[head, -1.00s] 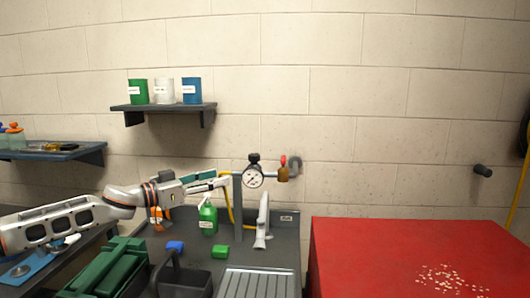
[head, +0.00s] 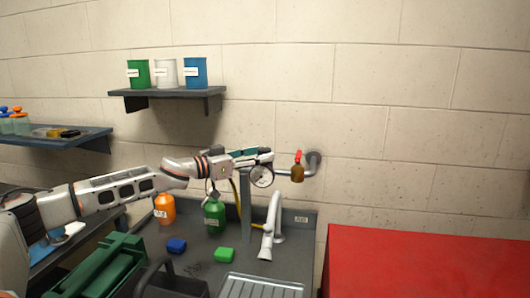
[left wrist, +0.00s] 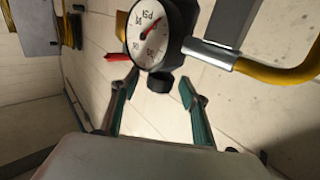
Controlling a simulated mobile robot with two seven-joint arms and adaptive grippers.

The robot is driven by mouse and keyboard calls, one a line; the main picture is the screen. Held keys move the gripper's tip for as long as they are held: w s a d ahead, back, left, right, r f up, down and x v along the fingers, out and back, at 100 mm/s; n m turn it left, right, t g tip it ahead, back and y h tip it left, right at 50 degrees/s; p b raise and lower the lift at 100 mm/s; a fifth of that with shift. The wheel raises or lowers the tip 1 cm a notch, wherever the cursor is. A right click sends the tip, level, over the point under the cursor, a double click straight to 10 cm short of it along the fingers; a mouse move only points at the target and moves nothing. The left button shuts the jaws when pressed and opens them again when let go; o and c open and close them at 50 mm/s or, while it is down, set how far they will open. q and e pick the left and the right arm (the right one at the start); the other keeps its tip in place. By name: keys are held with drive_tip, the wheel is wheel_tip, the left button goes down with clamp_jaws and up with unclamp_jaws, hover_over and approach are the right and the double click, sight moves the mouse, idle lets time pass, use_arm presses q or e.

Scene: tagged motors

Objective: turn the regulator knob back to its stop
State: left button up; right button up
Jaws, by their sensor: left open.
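The black knob (left wrist: 159,82) juts from the gauge body in the left wrist view. In the head view my gripper hides the knob. My left gripper (head: 262,155) is open at the top of the gauge. In the left wrist view its two green-padded fingers (left wrist: 160,84) stand apart, one on each side of the knob, with visible gaps. My right gripper is not in view.
A brass valve with a red handle (head: 297,168) is just right of the gauge. A shelf with cans (head: 170,99) hangs above left. A red surface (head: 425,262) is at the right.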

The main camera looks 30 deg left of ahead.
use_arm(q)
drive_tip(key=shift+x, duration=1.15)
drive_tip(key=c, duration=1.1)
drive_tip(key=shift+r+n+y, duration=0.15)
drive_tip(key=shift+n+y, duration=0.15)
drive_tip(key=shift+y, duration=0.1)
drive_tip(key=shift+d+r+n+t+y, duration=0.1)
drive_tip(key=shift+d+n+t+y, duration=0.1)
drive_tip(key=shift+n+t+y, duration=1.2)
drive_tip(key=shift+d+n+y, duration=0.15)
drive_tip(key=shift+n+y, duration=0.85)
drive_tip(key=shift+y, duration=1.2)
drive_tip(key=n+g+y, duration=0.1)
drive_tip(key=n+y, duration=0.2)
drive_tip(key=y, duration=0.2)
drive_tip(key=shift+n, duration=0.3)
drive_tip(key=shift+a+n+g+y+b, duration=0.15)
drive_tip(key=shift+a+n+g+y, duration=0.1)
drive_tip(key=shift+n+y, duration=0.5)
drive_tip(key=shift+a+n+g+y+b, duration=0.15)
drive_tip(key=shift+n+g+y, duration=0.15)
drive_tip(key=shift+y, duration=0.75)
